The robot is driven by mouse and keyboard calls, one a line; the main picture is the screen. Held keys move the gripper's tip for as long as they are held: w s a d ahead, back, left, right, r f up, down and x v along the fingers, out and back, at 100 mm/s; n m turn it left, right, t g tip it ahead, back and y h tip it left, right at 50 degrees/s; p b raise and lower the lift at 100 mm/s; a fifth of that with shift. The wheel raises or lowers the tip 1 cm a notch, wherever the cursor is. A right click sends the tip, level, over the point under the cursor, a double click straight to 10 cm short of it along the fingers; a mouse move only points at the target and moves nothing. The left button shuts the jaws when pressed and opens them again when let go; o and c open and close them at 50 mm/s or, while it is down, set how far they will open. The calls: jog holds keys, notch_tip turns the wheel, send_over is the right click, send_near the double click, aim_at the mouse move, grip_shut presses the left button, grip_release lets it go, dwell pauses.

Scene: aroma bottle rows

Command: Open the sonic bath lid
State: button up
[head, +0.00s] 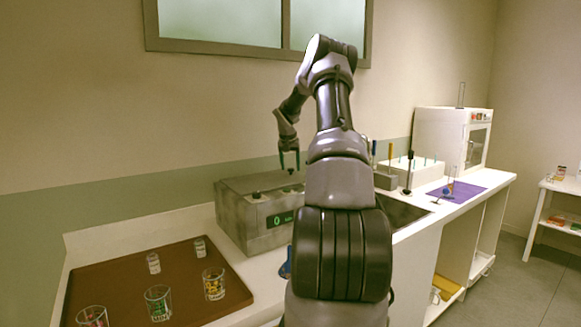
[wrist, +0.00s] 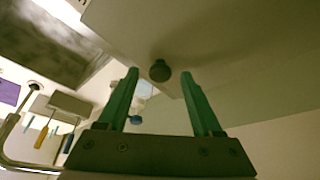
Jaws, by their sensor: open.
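In the wrist view the lid (wrist: 215,45) fills the upper right, and a dark round knob (wrist: 160,70) shows between the two green fingertips. The fingers are apart and empty. I cannot tell whether either touches the knob. My arm hides the right side of the bath in the head view.
A brown tray (head: 120,262) with several glasses stands left of the bath. Right of my arm are a sink (head: 403,213), a white rack (head: 420,170), a purple mat (head: 478,188) and a white oven-like cabinet (head: 440,137). The wall is close behind the bath.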

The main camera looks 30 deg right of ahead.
jog(key=shift+f, duration=0.1)
grip_shut()
dwell(1.4)
